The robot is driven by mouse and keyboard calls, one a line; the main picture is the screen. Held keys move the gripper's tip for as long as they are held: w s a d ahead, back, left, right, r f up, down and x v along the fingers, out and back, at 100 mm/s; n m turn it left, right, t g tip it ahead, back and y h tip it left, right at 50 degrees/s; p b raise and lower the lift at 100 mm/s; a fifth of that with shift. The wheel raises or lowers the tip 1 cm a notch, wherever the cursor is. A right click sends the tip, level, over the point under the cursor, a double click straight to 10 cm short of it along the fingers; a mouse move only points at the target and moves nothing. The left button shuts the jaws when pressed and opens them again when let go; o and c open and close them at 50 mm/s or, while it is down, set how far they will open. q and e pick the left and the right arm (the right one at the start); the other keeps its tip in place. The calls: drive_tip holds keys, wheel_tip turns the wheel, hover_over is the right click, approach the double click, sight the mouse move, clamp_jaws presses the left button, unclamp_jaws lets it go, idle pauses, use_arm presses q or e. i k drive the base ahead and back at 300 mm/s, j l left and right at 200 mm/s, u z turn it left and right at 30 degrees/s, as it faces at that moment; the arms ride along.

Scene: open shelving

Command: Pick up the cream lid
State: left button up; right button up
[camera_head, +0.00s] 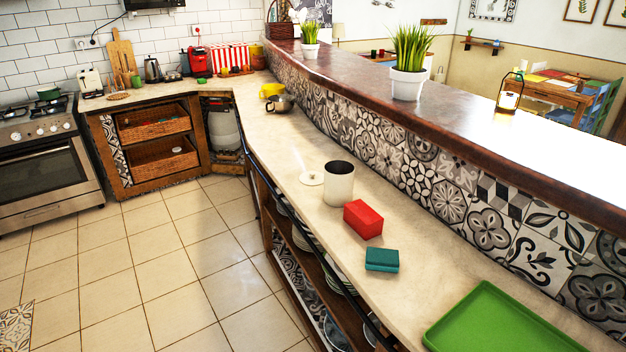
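The cream lid (311,178) is a small, round, flat disc with a small knob on top. It lies on the pale counter (408,288), just left of an open cream canister (339,184) with a dark inside. The lid and the canister look close together; I cannot tell whether they touch. Neither of my grippers shows in the head view.
A red block (363,219), a teal sponge-like block (382,260) and a green tray (500,322) lie nearer on the counter. A metal pot (280,103) stands farther back. A tiled wall bounds the counter's right side.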

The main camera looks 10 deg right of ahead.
sight(312, 178)
drive_tip(key=i+j+z, duration=0.1)
drive_tip(key=z, duration=0.6)
drive_tip(key=i+j+z, duration=0.35)
drive_tip(key=j, duration=0.3)
drive_tip(key=i+j+z, duration=0.2)
drive_tip(key=j, duration=0.15)
drive_tip(key=j+z, duration=0.2)
drive_tip(key=j, duration=0.15)
drive_tip(key=i+j+z, duration=0.2)
drive_tip(key=j, duration=0.2)
drive_tip(key=k, duration=0.05)
